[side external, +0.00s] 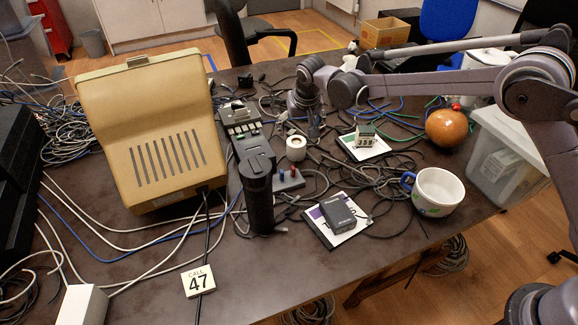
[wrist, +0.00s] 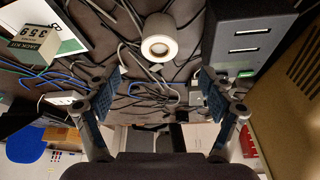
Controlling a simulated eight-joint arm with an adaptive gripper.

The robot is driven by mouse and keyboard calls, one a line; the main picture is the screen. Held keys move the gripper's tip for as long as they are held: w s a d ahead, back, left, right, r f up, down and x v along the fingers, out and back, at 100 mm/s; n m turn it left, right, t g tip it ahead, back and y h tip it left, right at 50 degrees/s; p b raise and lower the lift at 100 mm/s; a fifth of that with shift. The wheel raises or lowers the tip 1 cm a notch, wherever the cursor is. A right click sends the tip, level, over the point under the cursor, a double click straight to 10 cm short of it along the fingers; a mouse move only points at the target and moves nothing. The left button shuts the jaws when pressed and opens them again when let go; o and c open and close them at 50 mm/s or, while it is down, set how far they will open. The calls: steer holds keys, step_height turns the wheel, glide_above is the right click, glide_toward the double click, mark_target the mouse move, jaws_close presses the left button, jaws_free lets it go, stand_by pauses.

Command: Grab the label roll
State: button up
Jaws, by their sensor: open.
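The label roll (side external: 296,147) is a small white roll with a dark ringed core. It stands on the dark table near the middle, among black cables. It also shows in the wrist view (wrist: 159,38) at the top centre, between the lines of the two fingers and beyond their tips. My gripper (wrist: 161,90) is open, with its two blue-padded fingers wide apart and nothing between them. In the side external view my gripper (side external: 310,125) points down just behind the roll and to its right. It is apart from the roll.
A black device with switches (side external: 240,118) and a dark cylinder (side external: 258,195) stand left of the roll. A block marked 359 (side external: 365,135) stands on a card to the right. Cables cover much of the table.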

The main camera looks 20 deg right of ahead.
mark_target(297, 142)
steer(key=shift+x, duration=5.15)
steer(key=c, duration=1.3)
